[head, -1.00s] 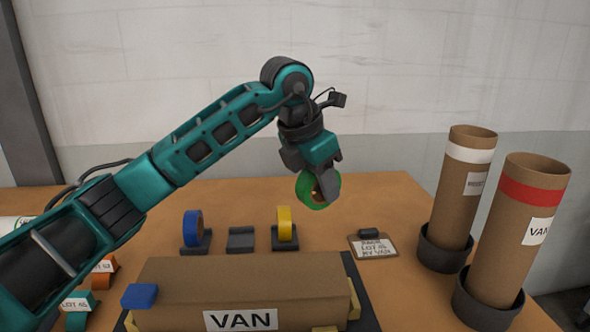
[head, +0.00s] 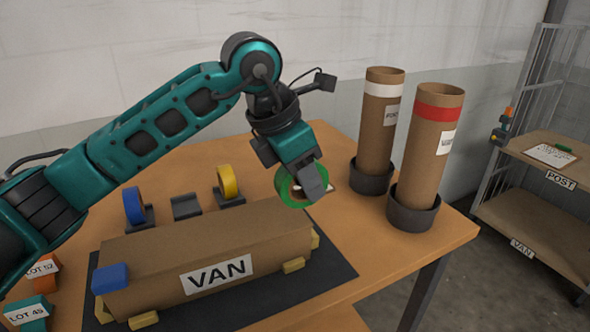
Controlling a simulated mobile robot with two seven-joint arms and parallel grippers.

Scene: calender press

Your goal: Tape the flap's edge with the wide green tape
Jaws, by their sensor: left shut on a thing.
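My left gripper (head: 306,184) is shut on the wide green tape roll (head: 287,190). It holds the roll above the table, just beyond the far right corner of the long brown box (head: 150,250). The box lies on a dark mat (head: 325,270) with a VAN label (head: 217,274) on its front side. Which edge of the box is the flap's edge I cannot tell. My right gripper does not show.
Blue (head: 133,206) and yellow (head: 228,181) tape rolls stand on holders behind the box, with an empty holder (head: 186,206) between. Two upright cardboard tubes (head: 380,125) (head: 431,150) stand in dark cups at the right. A blue block (head: 110,278) sits at the box's left end. A shelf rack (head: 545,205) stands farther right.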

